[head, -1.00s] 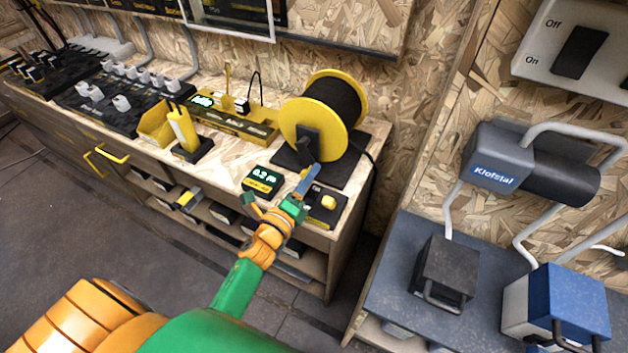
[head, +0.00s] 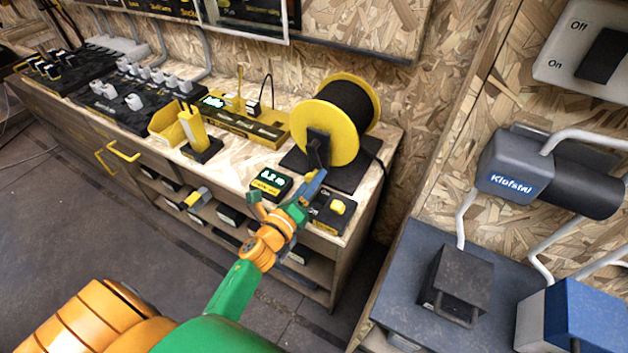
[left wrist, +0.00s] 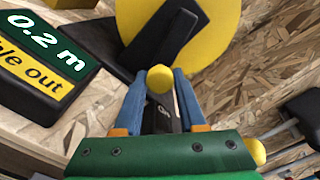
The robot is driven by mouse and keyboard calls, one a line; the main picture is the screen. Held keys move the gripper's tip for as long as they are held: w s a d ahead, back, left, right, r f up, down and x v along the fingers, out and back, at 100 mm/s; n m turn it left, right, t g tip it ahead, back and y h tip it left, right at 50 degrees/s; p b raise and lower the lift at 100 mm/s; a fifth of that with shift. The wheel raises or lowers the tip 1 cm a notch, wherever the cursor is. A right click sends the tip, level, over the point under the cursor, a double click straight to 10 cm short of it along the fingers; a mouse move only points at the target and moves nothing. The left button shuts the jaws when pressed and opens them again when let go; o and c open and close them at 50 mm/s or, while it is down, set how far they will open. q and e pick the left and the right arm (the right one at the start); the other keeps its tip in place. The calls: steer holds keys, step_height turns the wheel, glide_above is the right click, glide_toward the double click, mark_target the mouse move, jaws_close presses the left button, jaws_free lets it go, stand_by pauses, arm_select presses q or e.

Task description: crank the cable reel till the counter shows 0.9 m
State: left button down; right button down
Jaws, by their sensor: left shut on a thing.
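The cable reel (head: 325,112) stands on a black base at the bench's right end, with yellow flanges and dark cable wound on it. Its black crank arm (head: 318,150) points down over the near flange; it also shows in the left wrist view (left wrist: 172,28). My left gripper (head: 313,182) is shut on the yellow crank knob (left wrist: 160,78), which sits between the blue fingertips. The counter (head: 270,183) lies left of the gripper and reads 0.2 m in the left wrist view (left wrist: 45,55). My right gripper is out of view.
A black box with a yellow button (head: 337,208) is close right of my left gripper. A yellow bin (head: 166,122) and a yellow-black device (head: 240,125) stand further left. Grey and blue machines (head: 515,165) are at right. The floor in front is clear.

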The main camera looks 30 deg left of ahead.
arm_select(q)
steer(key=c, duration=0.7)
jaws_free()
steer(key=shift+w+a+r, duration=0.1)
steer(key=shift+a+r, duration=0.1)
steer(key=shift+r, duration=0.15)
steer(key=shift+o, duration=0.7)
steer(key=shift+a, duration=0.1)
steer(key=shift+f, duration=0.15)
steer(key=s, duration=0.7)
steer(key=shift+s+a+b, duration=0.1)
steer(key=shift+a+b, duration=0.05)
steer(key=shift+b, duration=0.15)
steer(key=shift+o, duration=0.2)
